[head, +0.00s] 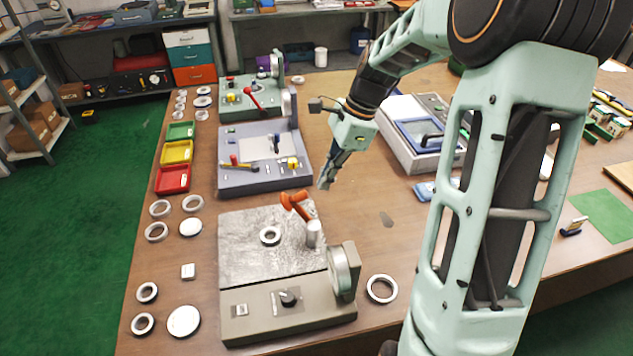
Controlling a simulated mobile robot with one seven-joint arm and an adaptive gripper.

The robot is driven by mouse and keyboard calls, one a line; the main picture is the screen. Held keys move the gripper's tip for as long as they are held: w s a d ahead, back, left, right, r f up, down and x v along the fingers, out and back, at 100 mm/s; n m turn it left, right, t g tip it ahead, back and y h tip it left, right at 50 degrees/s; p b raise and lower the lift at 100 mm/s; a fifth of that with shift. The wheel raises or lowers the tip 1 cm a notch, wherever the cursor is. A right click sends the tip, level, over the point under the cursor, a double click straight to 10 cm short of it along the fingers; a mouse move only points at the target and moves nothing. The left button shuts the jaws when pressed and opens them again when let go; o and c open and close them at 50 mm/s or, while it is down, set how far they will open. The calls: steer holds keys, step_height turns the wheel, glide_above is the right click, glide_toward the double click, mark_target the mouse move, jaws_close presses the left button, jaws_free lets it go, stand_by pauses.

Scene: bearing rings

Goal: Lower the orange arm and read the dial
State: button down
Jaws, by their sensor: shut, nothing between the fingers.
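The orange arm (296,206) stands raised and tilted on a grey post (313,234) at the back right of the nearest test fixture (240,261). A bearing ring (270,236) lies on the fixture's metal plate, to the left of the post. The dial (341,271) is a round gauge upright at the fixture's front right; it is seen nearly edge-on, so its face cannot be read. My gripper (325,184) is shut and empty, above the table to the upper right of the orange arm and apart from it.
A black knob (289,298) sits on the fixture's front panel. Loose rings and discs lie to its left, and one ring (382,288) to its right. A blue-grey fixture (250,180) stands behind, near red, yellow and green trays (173,180). A blue-lidded machine (425,138) stands right of my gripper.

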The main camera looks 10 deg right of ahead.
steer(key=shift+a+f, duration=0.25)
steer(key=shift+a, duration=0.35)
steer(key=shift+a+f, duration=0.2)
steer(key=shift+a, duration=0.35)
steer(key=shift+a, duration=0.2)
